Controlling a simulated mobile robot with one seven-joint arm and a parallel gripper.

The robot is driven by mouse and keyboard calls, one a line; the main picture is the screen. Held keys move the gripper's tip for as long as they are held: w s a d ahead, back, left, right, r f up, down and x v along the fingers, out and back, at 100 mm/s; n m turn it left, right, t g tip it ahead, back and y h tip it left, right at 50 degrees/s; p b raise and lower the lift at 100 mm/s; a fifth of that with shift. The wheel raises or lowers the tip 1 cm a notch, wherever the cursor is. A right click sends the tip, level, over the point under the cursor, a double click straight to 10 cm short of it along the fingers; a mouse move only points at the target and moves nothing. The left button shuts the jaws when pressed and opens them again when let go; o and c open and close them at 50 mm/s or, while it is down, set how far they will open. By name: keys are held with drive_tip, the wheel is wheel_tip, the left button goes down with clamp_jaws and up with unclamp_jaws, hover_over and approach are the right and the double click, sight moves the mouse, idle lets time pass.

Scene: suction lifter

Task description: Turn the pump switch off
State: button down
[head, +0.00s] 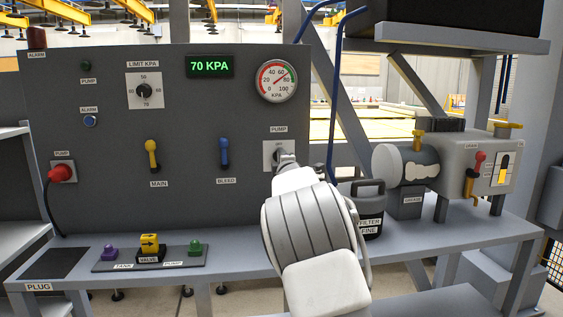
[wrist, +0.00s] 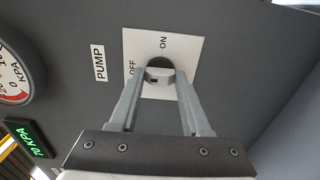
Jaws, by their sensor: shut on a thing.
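In the head view my gripper (head: 286,160) reaches the white switch plate (head: 270,150) on the panel, and my arm hides most of the knob. I cannot tell for sure whether the knob points to ON or OFF.
The grey panel (head: 110,215) holds a green display (head: 210,66) reading 70 KPA, a round gauge (head: 277,81), a blue bleed lever (head: 224,153) and a yellow main lever (head: 152,155).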

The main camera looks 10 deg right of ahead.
drive_tip(key=shift+r, duration=0.1)
drive_tip(key=shift+c, duration=1.8)
unclamp_jaws()
drive_tip(key=s+p, duration=0.1)
drive_tip(key=s, duration=1.6)
drive_tip(key=shift+s, duration=0.25)
